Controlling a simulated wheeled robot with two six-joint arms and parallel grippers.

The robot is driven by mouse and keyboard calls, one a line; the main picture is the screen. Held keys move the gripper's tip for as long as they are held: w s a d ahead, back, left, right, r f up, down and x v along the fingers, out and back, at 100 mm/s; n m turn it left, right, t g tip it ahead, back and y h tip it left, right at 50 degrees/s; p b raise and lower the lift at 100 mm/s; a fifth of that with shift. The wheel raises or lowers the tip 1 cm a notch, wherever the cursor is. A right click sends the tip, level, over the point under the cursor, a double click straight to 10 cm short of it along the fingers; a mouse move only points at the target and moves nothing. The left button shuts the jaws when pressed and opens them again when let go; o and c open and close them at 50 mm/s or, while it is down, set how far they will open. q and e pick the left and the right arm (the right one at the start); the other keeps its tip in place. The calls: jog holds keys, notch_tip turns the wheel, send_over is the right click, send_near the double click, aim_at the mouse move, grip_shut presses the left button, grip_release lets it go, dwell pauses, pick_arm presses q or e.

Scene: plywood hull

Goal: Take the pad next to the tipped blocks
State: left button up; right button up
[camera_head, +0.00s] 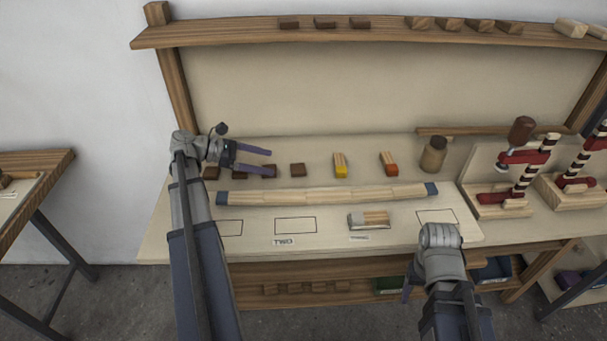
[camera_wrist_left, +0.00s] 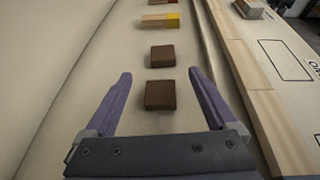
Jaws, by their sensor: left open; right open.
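Dark brown pads lie in a row on the bench, left of two tipped blocks. The pad nearest the blocks (camera_head: 297,170) is bare; it also shows in the left wrist view (camera_wrist_left: 162,56), just past my fingertips. The yellow-tipped block (camera_head: 340,168) (camera_wrist_left: 160,20) and the orange-red-tipped block (camera_head: 389,165) lie beyond it. My left gripper (camera_head: 272,161) (camera_wrist_left: 160,74) is open and empty. Another brown pad (camera_wrist_left: 160,95) shows between its fingers, apart from both. My right gripper (camera_head: 408,286) is low at the bench front, open, mostly hidden behind its own wrist.
A long pale strip with blue ends (camera_head: 330,196) lies in front of the row. Marked rectangles (camera_head: 295,225) and a small wood stack (camera_head: 369,219) are nearer the front. A brown jar (camera_head: 433,157) and red clamps (camera_head: 522,165) stand right. A shelf (camera_head: 370,36) runs above.

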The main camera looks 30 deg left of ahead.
aim_at(294, 168)
pick_arm(q)
jog(key=shift+s+b+x, duration=0.1)
jog(key=shift+b+x, duration=0.65)
jog(key=shift+x, duration=1.2)
jog(key=shift+s+b+x, duration=0.15)
jog(key=shift+b+x, duration=0.6)
jog(key=shift+x, duration=1.2)
jog(key=shift+d, duration=0.15)
jog(key=c, duration=1.4)
